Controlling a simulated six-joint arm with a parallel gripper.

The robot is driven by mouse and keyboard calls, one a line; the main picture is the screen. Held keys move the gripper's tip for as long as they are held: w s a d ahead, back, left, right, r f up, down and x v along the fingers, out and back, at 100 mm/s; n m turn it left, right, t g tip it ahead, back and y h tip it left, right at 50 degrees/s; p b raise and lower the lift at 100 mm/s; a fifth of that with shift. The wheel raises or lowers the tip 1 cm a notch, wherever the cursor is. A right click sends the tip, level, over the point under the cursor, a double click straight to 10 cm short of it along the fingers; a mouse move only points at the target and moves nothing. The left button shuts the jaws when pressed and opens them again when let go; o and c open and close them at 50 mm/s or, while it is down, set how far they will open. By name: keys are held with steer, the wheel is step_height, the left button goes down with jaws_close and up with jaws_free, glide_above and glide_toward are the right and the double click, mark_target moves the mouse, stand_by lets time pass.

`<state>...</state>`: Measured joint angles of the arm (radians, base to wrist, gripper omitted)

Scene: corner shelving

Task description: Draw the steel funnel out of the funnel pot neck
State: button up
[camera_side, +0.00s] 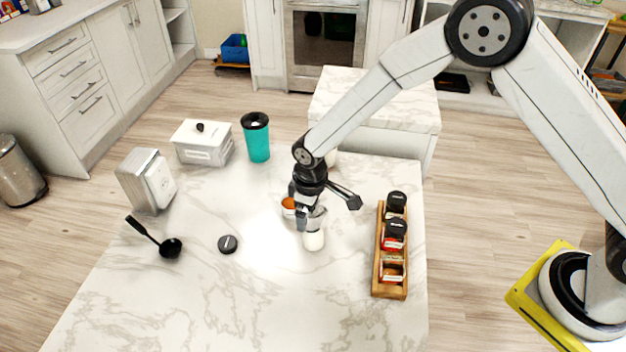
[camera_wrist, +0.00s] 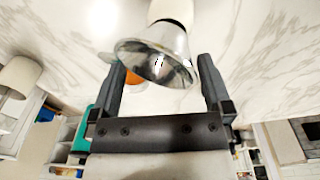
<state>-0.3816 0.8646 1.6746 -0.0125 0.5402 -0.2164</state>
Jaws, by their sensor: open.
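The steel funnel (camera_side: 316,217) sits mouth up in the white funnel pot (camera_side: 314,240) near the middle of the marble table. In the wrist view the shiny funnel (camera_wrist: 152,45) shows its wide mouth towards the camera, with part of the white pot (camera_wrist: 172,10) beyond it. My gripper (camera_side: 309,213) is down at the funnel. In the wrist view my gripper (camera_wrist: 162,62) is open, with one finger on each side of the funnel rim and visible gaps. The funnel's stem inside the neck is hidden.
A small cup with orange contents (camera_side: 288,204) stands close behind my gripper. A wooden rack (camera_side: 390,291) with jars is at right. The front table is clear.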

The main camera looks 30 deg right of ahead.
mark_target(316, 227)
steer(key=s+f, duration=0.1)
steer(key=s+f+g, duration=0.1)
steer(key=shift+s+d+f, duration=0.1)
steer(key=shift+s+f, duration=0.1)
steer(key=shift+s, duration=0.2)
steer(key=shift+c, duration=0.2)
jaws_close()
steer(key=shift+w+r, duration=0.1)
steer(key=shift+r, duration=0.7)
steer(key=shift+w+r, duration=0.25)
steer(key=shift+r, duration=1.7)
steer(key=shift+r, duration=0.4)
